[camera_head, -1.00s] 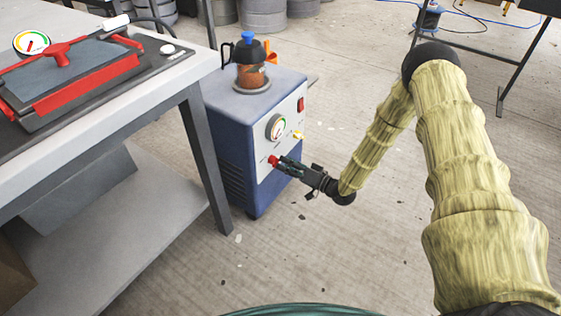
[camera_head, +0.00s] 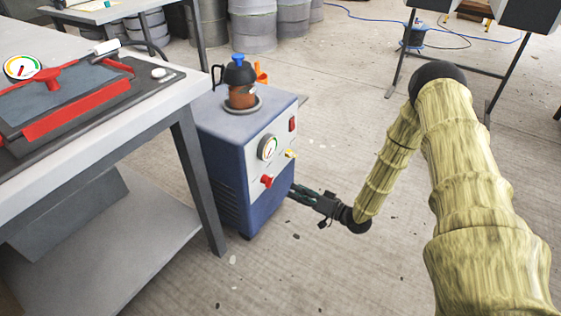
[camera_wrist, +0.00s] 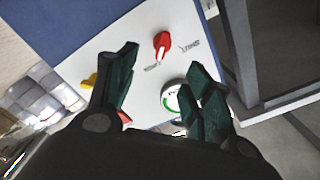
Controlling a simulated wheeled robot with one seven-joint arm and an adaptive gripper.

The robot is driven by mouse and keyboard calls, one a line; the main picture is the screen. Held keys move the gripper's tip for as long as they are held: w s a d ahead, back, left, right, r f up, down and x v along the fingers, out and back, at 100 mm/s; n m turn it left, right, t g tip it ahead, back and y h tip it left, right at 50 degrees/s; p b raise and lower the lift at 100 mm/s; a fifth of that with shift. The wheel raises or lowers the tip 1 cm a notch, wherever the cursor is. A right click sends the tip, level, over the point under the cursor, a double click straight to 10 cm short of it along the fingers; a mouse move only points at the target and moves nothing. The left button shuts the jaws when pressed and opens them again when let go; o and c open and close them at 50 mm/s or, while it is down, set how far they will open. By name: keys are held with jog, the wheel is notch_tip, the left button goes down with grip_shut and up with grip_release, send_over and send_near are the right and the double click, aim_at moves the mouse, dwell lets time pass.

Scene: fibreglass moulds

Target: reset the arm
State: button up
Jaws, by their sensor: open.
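My gripper (camera_head: 298,191) is at the lower front right of a blue vacuum pump unit with a pale front panel (camera_head: 262,185). In the wrist view my gripper (camera_wrist: 165,80) is open, with its dark green fingers spread and nothing between them. A red knob (camera_head: 267,181) on the panel stands clear of the fingers. In the wrist view the red knob (camera_wrist: 162,42) lies beyond the fingertips, and a round gauge (camera_wrist: 172,98) is partly hidden behind the right finger.
A workbench (camera_head: 190,95) with a red-framed mould (camera_head: 75,112) stands at the left. A pot with a blue cap (camera_head: 240,85) sits on top of the pump. Barrels (camera_head: 252,25) and a dark-legged stand (camera_head: 400,55) are at the back. The floor (camera_head: 320,265) in front is clear.

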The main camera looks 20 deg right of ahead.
jog(key=s+a+f+g+h, duration=0.35)
jog(key=s+a+f, duration=0.2)
jog(key=s, duration=0.25)
jog(key=s+a+f+g+h, duration=0.3)
jog(key=s+a+f+g, duration=0.15)
jog(key=s+f, duration=0.3)
jog(key=s+d+r+n+g+h, duration=0.15)
jog(key=s+g+h, duration=0.4)
jog(key=s, duration=1.95)
notch_tip(320, 180, up, 30)
jog(key=y+p, duration=0.1)
jog(key=p, duration=2.9)
jog(key=shift+w+d+g+p, duration=0.35)
jog(key=shift+w+p, duration=0.05)
jog(key=shift+r, duration=0.1)
